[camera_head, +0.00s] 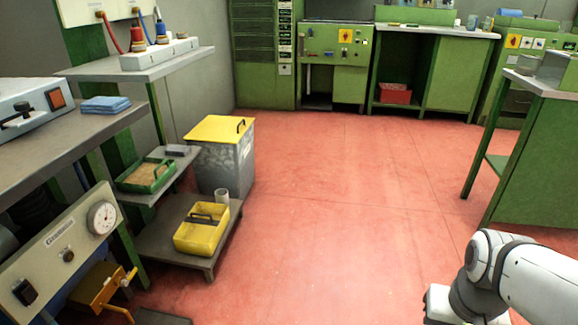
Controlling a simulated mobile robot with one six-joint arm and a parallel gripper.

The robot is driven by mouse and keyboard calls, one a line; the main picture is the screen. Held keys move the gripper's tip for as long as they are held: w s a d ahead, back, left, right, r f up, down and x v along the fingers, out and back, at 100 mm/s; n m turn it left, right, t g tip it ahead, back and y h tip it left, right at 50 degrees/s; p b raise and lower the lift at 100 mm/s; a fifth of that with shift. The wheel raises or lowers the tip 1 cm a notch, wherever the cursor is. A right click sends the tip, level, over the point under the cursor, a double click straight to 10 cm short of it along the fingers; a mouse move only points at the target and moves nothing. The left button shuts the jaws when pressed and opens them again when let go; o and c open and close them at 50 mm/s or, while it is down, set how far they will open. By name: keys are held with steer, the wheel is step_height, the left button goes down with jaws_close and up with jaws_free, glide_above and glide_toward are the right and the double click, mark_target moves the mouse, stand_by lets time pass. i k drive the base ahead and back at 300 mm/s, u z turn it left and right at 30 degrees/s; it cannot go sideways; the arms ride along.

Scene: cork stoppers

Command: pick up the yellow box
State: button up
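A yellow box (188,238) with a dark carrying handle across its top sits on a low dark platform (226,222) at the lower left. A grey bin (226,168) with a flat yellow lid and a dark handle stands on the floor just behind it. My arm shows at the lower right, well apart from the yellow box with open floor between them. My gripper's fingertips are not visible.
A green tray (146,174) of brown material sits on a shelf to the left. Machine panels and benches line the left side. Green cabinets stand at the back and right. The red floor (335,200) is clear.

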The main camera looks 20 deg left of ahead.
mark_target(200, 234)
steer(key=z, duration=0.05)
steer(key=i, duration=2.4)
steer(key=u, duration=3.3)
steer(key=i, duration=1)
steer(key=z, duration=0.05)
